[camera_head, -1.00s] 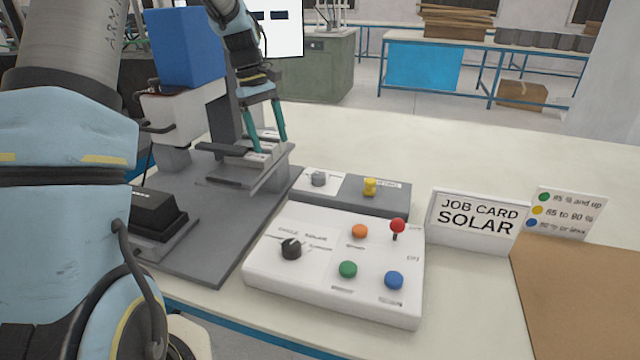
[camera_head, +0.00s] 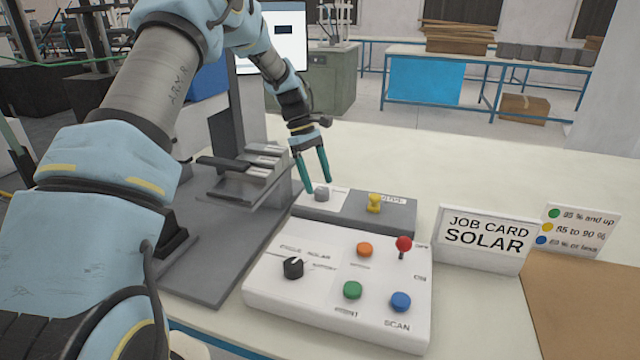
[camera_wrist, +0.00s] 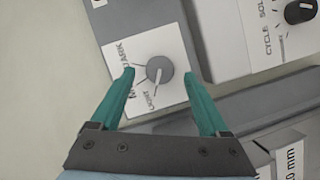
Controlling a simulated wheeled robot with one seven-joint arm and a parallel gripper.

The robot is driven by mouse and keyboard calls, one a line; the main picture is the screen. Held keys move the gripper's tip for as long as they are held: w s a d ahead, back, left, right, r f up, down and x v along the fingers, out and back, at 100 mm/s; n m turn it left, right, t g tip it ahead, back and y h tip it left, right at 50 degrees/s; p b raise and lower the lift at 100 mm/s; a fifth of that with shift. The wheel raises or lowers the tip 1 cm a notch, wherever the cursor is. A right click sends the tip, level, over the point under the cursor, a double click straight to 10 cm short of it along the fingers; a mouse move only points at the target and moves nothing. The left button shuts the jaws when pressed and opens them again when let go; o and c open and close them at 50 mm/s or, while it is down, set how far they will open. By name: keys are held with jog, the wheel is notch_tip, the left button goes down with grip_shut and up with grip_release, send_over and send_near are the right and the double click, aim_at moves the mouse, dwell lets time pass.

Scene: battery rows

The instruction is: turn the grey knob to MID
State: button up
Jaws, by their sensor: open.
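The grey knob (camera_head: 321,195) sits on a white label plate on the left part of a low grey box. It also shows in the wrist view (camera_wrist: 160,69), with a pale pointer mark that seems to face down towards the LIGHT label. The DARK label is up and left of it; the label between, starting with M, is partly covered by my left finger. My gripper (camera_head: 317,187) is open, its two teal fingers pointing down at the knob. In the wrist view my gripper (camera_wrist: 159,75) has one fingertip on each side of the knob, with gaps visible.
A yellow switch (camera_head: 374,203) stands right of the knob on the same box. In front is a white panel (camera_head: 275,318) with a black knob (camera_head: 293,268) and several coloured buttons. A grey stepped fixture (camera_head: 240,190) stands close left. A job card (camera_head: 487,237) stands right.

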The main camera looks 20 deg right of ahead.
aim_at(322, 194)
jog(key=shift+x, duration=1.25)
jog(key=shift+c, duration=0.4)
grip_shut()
